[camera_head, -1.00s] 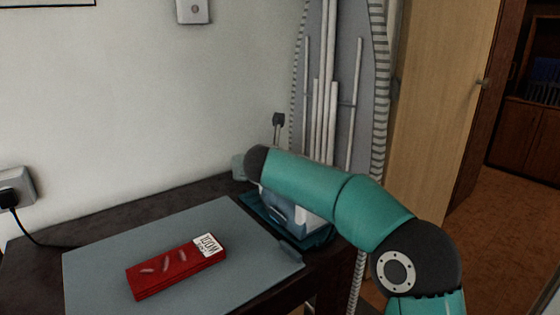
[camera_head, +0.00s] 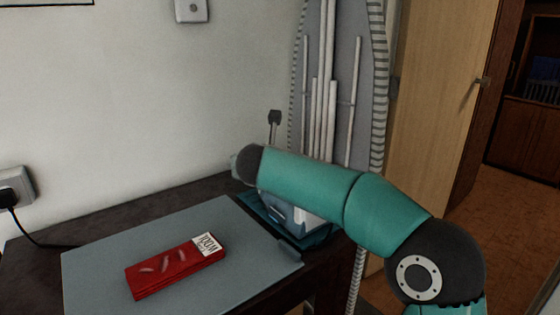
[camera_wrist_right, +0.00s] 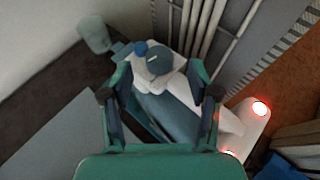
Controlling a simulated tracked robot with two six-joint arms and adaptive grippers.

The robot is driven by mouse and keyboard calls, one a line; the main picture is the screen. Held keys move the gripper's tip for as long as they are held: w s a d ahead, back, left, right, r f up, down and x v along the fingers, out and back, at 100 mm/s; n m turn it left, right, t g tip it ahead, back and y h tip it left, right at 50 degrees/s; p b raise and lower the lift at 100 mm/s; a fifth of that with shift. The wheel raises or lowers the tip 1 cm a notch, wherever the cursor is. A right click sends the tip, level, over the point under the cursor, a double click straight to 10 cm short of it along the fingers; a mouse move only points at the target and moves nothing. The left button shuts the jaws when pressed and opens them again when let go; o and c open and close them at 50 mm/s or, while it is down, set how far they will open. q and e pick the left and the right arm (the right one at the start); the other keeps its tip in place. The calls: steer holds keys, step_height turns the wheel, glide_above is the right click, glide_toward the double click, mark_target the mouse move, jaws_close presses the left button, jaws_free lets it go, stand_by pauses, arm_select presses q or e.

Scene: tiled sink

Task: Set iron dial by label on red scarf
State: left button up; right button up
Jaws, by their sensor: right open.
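The red scarf (camera_head: 160,272) lies folded on the grey mat, with a white label (camera_head: 208,246) at its right end. The label's dark print looks upside down and seems to read WOOL. The blue and white iron (camera_head: 291,212) rests on a teal stand, partly hidden behind my right arm. In the right wrist view, the iron (camera_wrist_right: 172,118) shows a round blue-grey dial (camera_wrist_right: 160,62) with a short pale mark. My right gripper (camera_wrist_right: 160,94) is open, its fingers apart on either side of the iron, short of the dial in the picture. My left gripper is out of view.
The grey mat (camera_head: 110,260) covers much of the dark table. An ironing board (camera_head: 345,85) leans behind the table, right of the wall. A black plug sits in a wall socket (camera_head: 18,186) at the left. A wooden door (camera_head: 435,100) stands at the right.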

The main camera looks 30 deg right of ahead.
steer(key=v, duration=0.8)
steer(key=shift+s+a, duration=0.2)
